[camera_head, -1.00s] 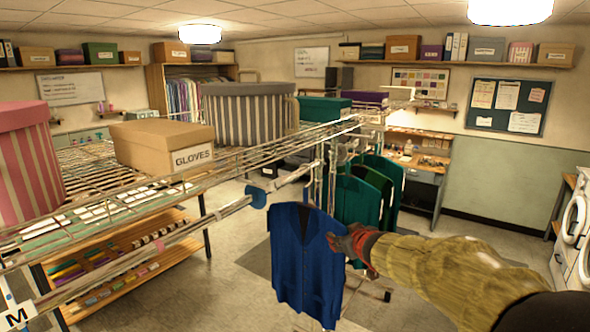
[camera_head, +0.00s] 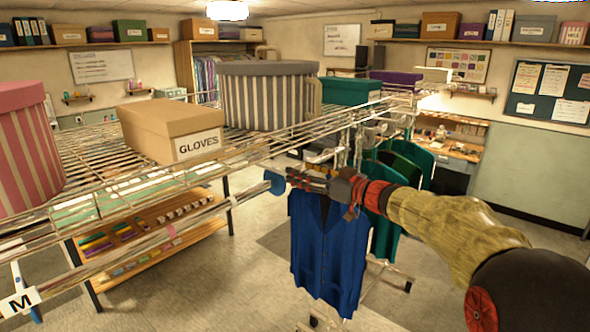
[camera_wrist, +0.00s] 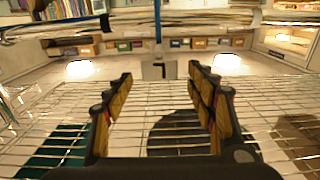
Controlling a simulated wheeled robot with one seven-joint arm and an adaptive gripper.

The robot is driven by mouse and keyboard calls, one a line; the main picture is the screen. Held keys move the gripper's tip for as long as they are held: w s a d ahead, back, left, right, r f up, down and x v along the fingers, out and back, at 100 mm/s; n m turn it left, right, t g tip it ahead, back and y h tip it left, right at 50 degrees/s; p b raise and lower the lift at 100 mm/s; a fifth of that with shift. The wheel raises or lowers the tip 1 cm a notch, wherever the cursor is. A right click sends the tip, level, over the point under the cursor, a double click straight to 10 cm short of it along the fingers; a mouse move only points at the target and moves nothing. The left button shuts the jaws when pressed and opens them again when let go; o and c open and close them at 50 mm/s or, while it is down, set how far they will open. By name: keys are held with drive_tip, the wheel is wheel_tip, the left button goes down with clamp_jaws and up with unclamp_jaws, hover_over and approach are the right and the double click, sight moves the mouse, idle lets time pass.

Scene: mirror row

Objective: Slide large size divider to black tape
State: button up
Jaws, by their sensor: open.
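A blue divider (camera_head: 275,182) hangs on the long clothes rail, just left of my gripper's fingertips in the head view. The wrist view shows a thin blue strip (camera_wrist: 158,22) and a pale tag (camera_wrist: 158,69) with one dark character, too small to read surely. My gripper (camera_head: 292,179) is open and empty. In the wrist view its fingers (camera_wrist: 160,76) stand either side of the tag's line, with the tag ahead of them. Another divider marked M (camera_head: 20,302) hangs at the far left of the rail.
A wire shelf above the rail holds a GLOVES box (camera_head: 170,130), a pink striped box (camera_head: 25,145) and a grey striped box (camera_head: 268,95). A blue vest (camera_head: 328,250) hangs below my gripper, with green garments (camera_head: 405,165) behind.

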sight(295, 166)
drive_tip(key=shift+x, duration=1.8)
drive_tip(key=shift+c, duration=0.4)
clamp_jaws()
